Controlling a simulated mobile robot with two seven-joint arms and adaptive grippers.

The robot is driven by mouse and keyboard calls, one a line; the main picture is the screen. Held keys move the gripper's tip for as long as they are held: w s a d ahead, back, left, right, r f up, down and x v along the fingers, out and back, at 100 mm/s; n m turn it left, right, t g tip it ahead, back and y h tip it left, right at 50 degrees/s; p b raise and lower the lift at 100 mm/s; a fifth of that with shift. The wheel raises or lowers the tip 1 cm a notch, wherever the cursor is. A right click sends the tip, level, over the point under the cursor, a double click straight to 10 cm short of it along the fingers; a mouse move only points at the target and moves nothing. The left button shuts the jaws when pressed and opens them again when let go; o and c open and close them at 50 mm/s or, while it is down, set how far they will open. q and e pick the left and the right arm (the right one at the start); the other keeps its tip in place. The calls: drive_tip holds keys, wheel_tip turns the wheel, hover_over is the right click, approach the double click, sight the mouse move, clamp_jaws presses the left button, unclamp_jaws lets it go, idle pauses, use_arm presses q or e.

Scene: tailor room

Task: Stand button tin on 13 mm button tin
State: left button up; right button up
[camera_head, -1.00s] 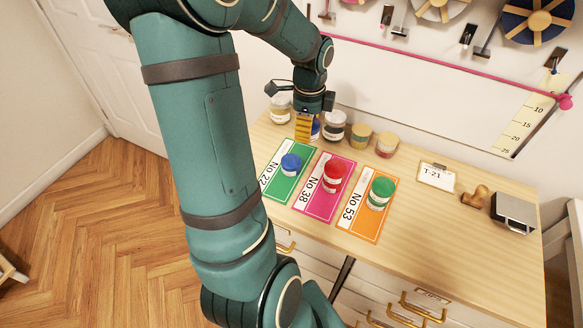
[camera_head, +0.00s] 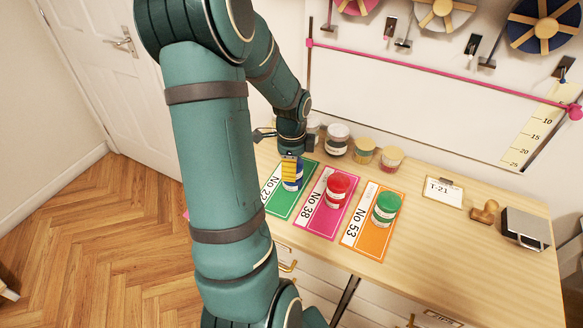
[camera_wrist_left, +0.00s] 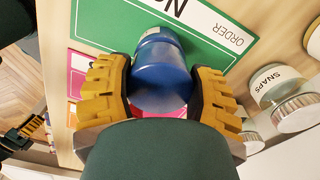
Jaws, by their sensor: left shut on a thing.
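My left gripper (camera_head: 291,180) is over the green No 22 card (camera_head: 283,208), shut on a blue button tin (camera_head: 299,183). In the left wrist view the blue tin (camera_wrist_left: 162,68) lies between the yellow fingers, over the green card. The blue tin seen earlier on this card is mostly hidden by the gripper; I cannot tell whether the held tin touches it. A red-lidded tin (camera_head: 337,188) stands on the pink No 38 card (camera_head: 313,223) and a green-lidded tin (camera_head: 386,208) on the orange No 53 card (camera_head: 362,242). No 13 mm marking is readable. Part of my right gripper (camera_wrist_left: 25,133) shows in the left wrist view.
A snaps jar (camera_wrist_left: 282,98) is close to the fingers in the left wrist view. A T-21 tag (camera_head: 444,191) and stamp (camera_head: 485,211) lie right; the table's front right is clear.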

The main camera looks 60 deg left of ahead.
use_arm(q)
drive_tip(key=shift+f, duration=0.2)
drive_tip(key=o, duration=0.8)
drive_tip(key=shift+f, duration=0.1)
drive_tip(key=o, duration=0.4)
drive_tip(key=shift+o, duration=0.2)
wheel_tip(320, 180, up, 12)
drive_tip(key=p, duration=0.2)
drive_tip(key=shift+r+p, duration=0.2)
drive_tip(key=shift+p, duration=0.15)
